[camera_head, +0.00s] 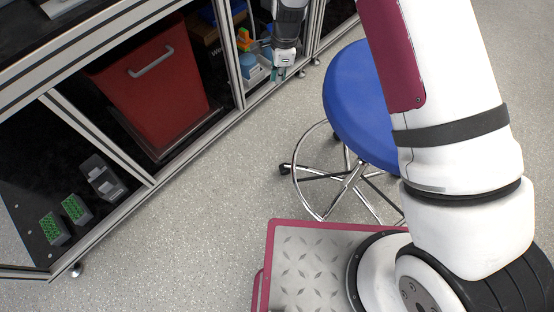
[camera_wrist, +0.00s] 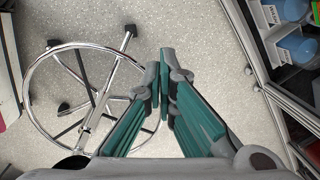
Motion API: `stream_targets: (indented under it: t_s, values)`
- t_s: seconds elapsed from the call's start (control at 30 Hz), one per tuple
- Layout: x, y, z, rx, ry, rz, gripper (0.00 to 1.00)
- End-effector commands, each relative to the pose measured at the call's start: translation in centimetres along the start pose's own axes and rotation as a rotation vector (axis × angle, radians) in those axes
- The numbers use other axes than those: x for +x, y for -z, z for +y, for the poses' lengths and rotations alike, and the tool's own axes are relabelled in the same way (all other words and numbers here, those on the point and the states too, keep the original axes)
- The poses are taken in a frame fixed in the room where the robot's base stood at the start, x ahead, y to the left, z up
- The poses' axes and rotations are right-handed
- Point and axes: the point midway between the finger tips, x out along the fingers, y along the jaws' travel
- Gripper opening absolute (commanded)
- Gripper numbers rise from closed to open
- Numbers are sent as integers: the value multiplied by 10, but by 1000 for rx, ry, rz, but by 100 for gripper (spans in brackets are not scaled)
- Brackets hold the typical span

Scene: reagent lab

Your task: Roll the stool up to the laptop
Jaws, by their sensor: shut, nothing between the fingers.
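The stool has a round blue seat (camera_head: 362,105) and a chrome base with a foot ring and casters, standing on the floor right of the bench. The arm hides its right side. Its chrome foot ring (camera_wrist: 32,75) fills the left of the wrist view. My gripper (camera_head: 281,73) is shut and empty, beside the bench front, left of the seat's far edge. In the wrist view the green fingertips (camera_wrist: 166,62) meet over the floor, beside the ring; contact with it cannot be told. No laptop can be made out clearly.
The bench holds a red bin (camera_head: 155,85), green racks (camera_head: 76,208) and blue-capped bottles (camera_wrist: 296,47) on its lower shelves. A pale object (camera_head: 60,5) lies on the dark bench top, cut off. Speckled floor (camera_head: 225,170) is clear between bench and stool.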

Motion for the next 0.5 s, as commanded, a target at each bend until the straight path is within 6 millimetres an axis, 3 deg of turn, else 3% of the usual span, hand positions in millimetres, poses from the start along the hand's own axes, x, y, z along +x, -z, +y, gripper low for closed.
stream_targets:
  t_s: [0.03,0.3,0.4,0.5]
  values:
    - [46,-4,4,36,-17,8,0]
    - [232,-21,36,267,-56,54,0]
    - [288,-23,53,338,-62,72,0]
    - [327,-24,68,391,-66,86,0]
